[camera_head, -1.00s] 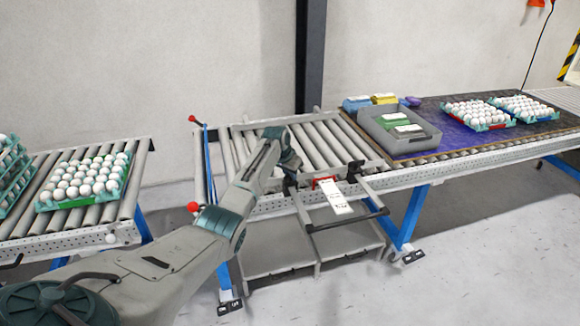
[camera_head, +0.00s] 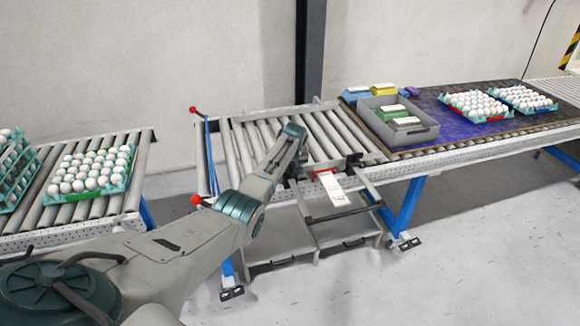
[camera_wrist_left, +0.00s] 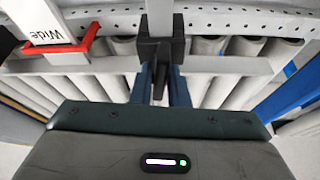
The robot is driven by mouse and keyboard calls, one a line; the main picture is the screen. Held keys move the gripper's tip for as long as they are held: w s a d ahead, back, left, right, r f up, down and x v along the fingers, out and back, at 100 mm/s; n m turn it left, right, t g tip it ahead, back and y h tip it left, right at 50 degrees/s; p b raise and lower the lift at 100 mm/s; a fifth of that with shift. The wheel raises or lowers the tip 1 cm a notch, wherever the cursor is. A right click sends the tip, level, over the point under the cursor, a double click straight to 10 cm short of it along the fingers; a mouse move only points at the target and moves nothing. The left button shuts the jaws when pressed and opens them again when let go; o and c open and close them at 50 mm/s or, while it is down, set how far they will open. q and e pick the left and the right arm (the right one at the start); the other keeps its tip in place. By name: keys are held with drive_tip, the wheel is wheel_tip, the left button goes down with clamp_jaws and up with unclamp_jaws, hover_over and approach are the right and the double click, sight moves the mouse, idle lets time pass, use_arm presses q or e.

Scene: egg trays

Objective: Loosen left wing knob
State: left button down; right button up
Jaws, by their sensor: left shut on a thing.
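My left gripper (camera_wrist_left: 160,88) has its two blue-grey fingers closed around the narrow dark stem of a black wing knob (camera_wrist_left: 161,50) in the left wrist view. The knob's block sits on a grey upright bar at the front edge of the roller conveyor. In the head view my left arm reaches over this edge, and its gripper (camera_head: 296,174) is at the left black clamp, mostly hidden by my wrist. A second black clamp (camera_head: 354,161) shows farther right. My right gripper is not in view.
A white tag (camera_head: 334,190) on a red clip (camera_head: 323,173) hangs between the clamps; it reads "Wide" in the wrist view. The roller conveyor (camera_head: 235,135) is empty. A grey bin (camera_head: 432,131) with green cartons and egg trays (camera_head: 475,118) stand to the right.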

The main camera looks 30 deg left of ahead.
use_arm(q)
drive_tip(key=shift+n, duration=0.3)
drive_tip(key=c, duration=1.4)
unclamp_jaws()
drive_tip(key=shift+r, duration=0.1)
drive_tip(key=shift+s+d+r, duration=0.1)
drive_tip(key=shift+d+r, duration=0.1)
drive_tip(key=shift+r, duration=0.35)
drive_tip(key=b+v, duration=0.1)
drive_tip(key=v, duration=0.8)
drive_tip(key=shift+r, duration=0.25)
drive_tip(key=shift+d+f, duration=0.1)
